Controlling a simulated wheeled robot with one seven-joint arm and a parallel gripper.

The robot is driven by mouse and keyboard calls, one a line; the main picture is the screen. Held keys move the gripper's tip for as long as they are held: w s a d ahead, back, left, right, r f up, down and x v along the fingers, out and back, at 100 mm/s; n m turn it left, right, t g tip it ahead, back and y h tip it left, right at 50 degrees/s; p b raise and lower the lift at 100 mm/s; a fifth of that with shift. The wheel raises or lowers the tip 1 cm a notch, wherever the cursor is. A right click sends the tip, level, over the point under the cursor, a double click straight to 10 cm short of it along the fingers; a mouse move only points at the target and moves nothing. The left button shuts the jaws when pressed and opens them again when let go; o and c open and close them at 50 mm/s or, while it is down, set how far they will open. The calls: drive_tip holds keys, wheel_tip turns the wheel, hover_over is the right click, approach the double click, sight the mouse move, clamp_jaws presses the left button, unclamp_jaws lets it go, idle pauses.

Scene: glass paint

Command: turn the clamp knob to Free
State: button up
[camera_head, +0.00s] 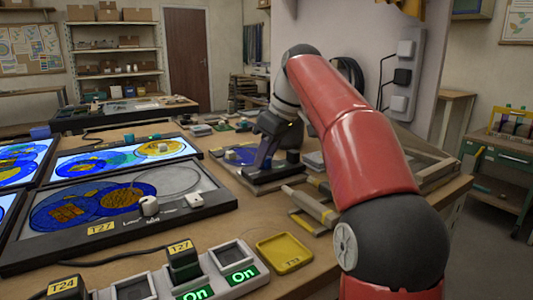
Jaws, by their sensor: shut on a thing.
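A pale round knob (148,205) stands on the front edge of the dark T27 light panel (107,235). Small words are printed in front of it, too small to read surely, so its setting cannot be told. My gripper (264,158) is well away from this knob, behind it and to the right. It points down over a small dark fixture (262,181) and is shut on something. A bluish piece shows at its fingers, but what is held is mostly hidden. A small grey knob-like part (292,157) stands just right of my fingers.
A switch box (215,268) with green On signs and a yellow tray (284,252) stand in front. Grey-and-yellow bars (312,207) lie near my arm. More lit panels (75,162) lie behind.

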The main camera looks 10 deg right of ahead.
drive_tip(key=m+h, duration=0.1)
drive_tip(key=m, duration=0.2)
drive_tip(key=m+t+h, duration=0.1)
drive_tip(key=m, duration=0.1)
drive_tip(key=shift+s+a+m, duration=0.1)
drive_tip(key=shift+a+m, duration=0.1)
drive_tip(key=shift+m, duration=0.2)
drive_tip(key=m+h, duration=0.2)
drive_tip(key=m, duration=0.4)
drive_tip(key=shift+a, duration=0.15)
drive_tip(key=m+h, duration=0.1)
drive_tip(key=m, duration=0.2)
drive_tip(key=m+g+h, duration=0.1)
drive_tip(key=m, duration=0.2)
drive_tip(key=shift+a+m+h, duration=0.15)
drive_tip(key=shift+m+h, duration=0.15)
drive_tip(key=m+g, duration=0.1)
drive_tip(key=m, duration=0.1)
drive_tip(key=m+h, duration=0.1)
drive_tip(key=m, duration=0.1)
drive_tip(key=shift+w+m+g, duration=0.2)
drive_tip(key=shift+m+g, duration=0.2)
drive_tip(key=o, duration=1)
